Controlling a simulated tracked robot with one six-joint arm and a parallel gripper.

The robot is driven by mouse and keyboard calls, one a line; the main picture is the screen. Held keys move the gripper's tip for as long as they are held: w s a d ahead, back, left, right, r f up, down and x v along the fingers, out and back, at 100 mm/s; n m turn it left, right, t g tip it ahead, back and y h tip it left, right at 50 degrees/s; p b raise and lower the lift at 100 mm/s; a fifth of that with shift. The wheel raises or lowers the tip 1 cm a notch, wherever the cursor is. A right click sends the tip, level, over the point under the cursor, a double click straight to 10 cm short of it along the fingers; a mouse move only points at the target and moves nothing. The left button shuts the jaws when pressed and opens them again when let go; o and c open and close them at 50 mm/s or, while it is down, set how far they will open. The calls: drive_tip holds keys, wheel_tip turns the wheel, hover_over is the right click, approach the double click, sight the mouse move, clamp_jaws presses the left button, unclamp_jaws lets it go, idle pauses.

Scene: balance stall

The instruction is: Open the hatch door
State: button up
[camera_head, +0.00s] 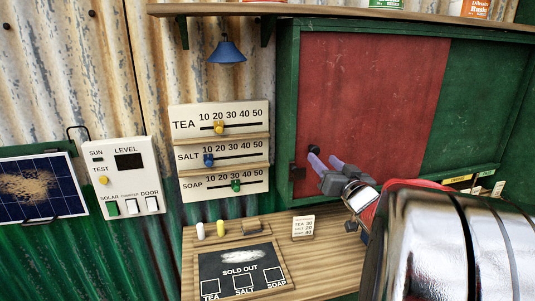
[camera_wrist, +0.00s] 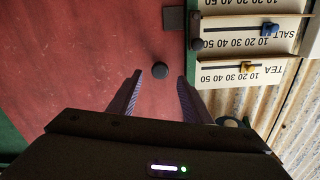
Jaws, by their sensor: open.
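The hatch door (camera_head: 372,95) is a red panel set in a green frame at the upper right of the head view. It looks shut against the frame. It also fills much of the wrist view (camera_wrist: 90,60). A small dark round knob (camera_head: 314,149) sits near the door's lower left; it shows in the wrist view (camera_wrist: 160,70) too. My gripper (camera_head: 313,162) is open, with its purple-grey fingers at the knob's height in the head view. In the wrist view the knob lies just beyond and between the fingertips (camera_wrist: 160,82). I see no contact.
A price board with TEA, SALT and SOAP sliders (camera_head: 221,148) hangs left of the door. A control box with a DOOR switch (camera_head: 126,178) and a solar panel (camera_head: 42,187) are farther left. A wooden counter (camera_head: 325,255) with a SOLD OUT board (camera_head: 240,271) lies below.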

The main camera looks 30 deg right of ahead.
sight(316, 152)
drive_tip(key=shift+x, duration=2.3)
drive_tip(key=shift+c, duration=0.3)
clamp_jaws()
